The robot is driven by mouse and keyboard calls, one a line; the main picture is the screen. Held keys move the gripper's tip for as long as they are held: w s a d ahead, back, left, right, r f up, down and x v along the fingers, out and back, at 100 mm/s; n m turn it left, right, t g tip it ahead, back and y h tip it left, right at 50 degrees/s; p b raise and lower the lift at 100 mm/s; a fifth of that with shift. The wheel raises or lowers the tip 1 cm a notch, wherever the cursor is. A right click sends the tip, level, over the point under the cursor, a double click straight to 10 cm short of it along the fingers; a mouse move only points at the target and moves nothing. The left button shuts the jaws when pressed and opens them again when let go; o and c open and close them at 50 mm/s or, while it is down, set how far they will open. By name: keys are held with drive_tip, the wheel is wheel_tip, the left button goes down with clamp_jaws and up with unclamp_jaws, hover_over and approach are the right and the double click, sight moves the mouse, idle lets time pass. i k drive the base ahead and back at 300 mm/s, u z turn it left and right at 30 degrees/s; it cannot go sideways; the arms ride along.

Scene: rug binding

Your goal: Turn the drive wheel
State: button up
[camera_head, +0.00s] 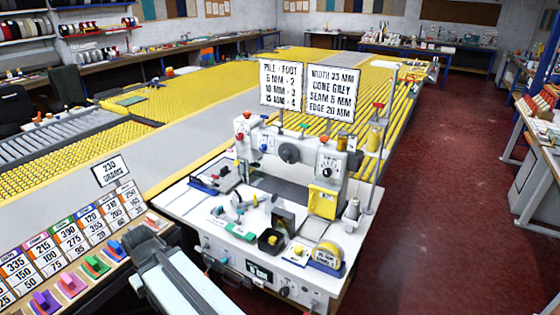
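The white sewing machine (325,190) stands on a white-topped bench at the centre. A dark round knob (289,153) sits on the front of its upper arm; it looks like a wheel, but I cannot tell for sure that it is the drive wheel. A round dial (328,165) is on the machine's right head, above a yellow panel (323,201). My arm reaches in from the bottom edge, left of the bench front and apart from the machine. No gripper fingers can be made out.
The bench top (180,204) holds small tools, a black box (271,240) and a yellow roll (328,253). Two signs (281,84) stand above the machine. A rack of number cards and coloured blocks (72,284) is at the lower left. Red floor (440,200) is clear on the right.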

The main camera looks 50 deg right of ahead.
sight(288, 152)
drive_tip(key=u, duration=0.25)
drive_tip(key=i, duration=1)
drive_tip(key=u, duration=0.05)
